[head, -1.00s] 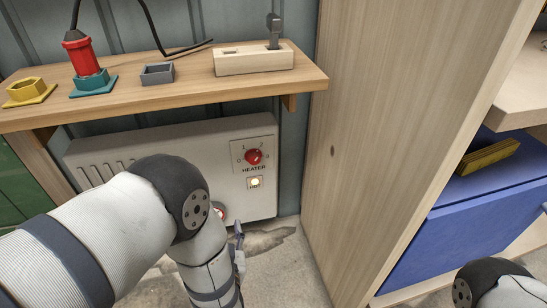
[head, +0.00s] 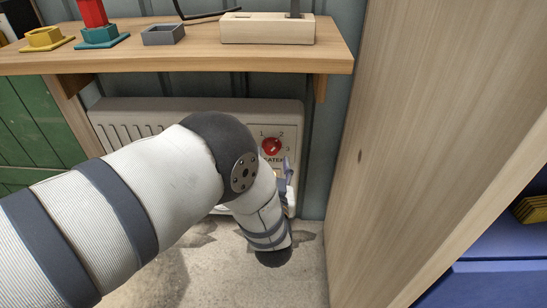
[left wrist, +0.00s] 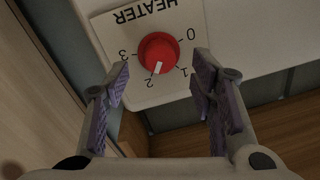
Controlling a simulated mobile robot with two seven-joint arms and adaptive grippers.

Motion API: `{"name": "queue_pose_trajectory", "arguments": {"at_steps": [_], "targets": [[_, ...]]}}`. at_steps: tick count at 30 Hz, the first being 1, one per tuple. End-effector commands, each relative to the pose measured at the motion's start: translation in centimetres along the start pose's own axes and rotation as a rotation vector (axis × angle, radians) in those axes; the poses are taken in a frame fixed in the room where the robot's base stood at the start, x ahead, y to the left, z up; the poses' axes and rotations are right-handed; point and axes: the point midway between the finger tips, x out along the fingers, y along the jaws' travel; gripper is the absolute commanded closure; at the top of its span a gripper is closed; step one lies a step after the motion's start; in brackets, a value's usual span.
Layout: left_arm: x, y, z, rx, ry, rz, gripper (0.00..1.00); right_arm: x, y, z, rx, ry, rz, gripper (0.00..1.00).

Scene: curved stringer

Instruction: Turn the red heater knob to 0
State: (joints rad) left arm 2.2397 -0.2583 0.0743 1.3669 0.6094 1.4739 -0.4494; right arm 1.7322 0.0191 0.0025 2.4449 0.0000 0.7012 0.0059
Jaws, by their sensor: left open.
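The red heater knob (head: 271,146) sits on the front of the pale heater (head: 130,106), under the wooden shelf. In the left wrist view the label is upside down, and the white mark on the knob (left wrist: 159,52) points close to the 2. My left gripper (left wrist: 160,76) is open, with one purple-padded finger on each side below the knob in that view. The knob is not gripped, and I cannot tell whether a finger touches it. In the head view the left gripper (head: 285,178) is partly hidden by my arm, just below the knob. My right gripper is not in view.
The wooden shelf (head: 190,60) overhangs the heater and holds a yellow socket (head: 45,38), a red-and-teal plug, a grey box (head: 163,35) and a wooden block (head: 265,28). A tall wooden panel (head: 420,130) stands close on the right. The concrete floor below is clear.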

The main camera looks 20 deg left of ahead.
Motion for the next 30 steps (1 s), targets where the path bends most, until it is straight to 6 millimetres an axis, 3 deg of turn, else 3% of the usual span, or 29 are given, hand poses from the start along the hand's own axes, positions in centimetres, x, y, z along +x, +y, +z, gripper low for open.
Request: {"name": "queue_pose_trajectory", "arguments": {"at_steps": [6,15,21,30], "targets": [[3.2,0.1,0.2,0.000,-0.001,0.000,0.49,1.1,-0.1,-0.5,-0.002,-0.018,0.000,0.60],[3.6,0.0,0.0,0.000,0.000,0.001,0.49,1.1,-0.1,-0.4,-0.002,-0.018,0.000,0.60],[3.6,0.0,0.0,0.000,-0.001,0.001,0.94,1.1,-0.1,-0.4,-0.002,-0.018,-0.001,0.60],[3.6,0.0,0.0,-0.022,-0.003,0.001,0.97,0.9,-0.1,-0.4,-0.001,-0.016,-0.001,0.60]]}}
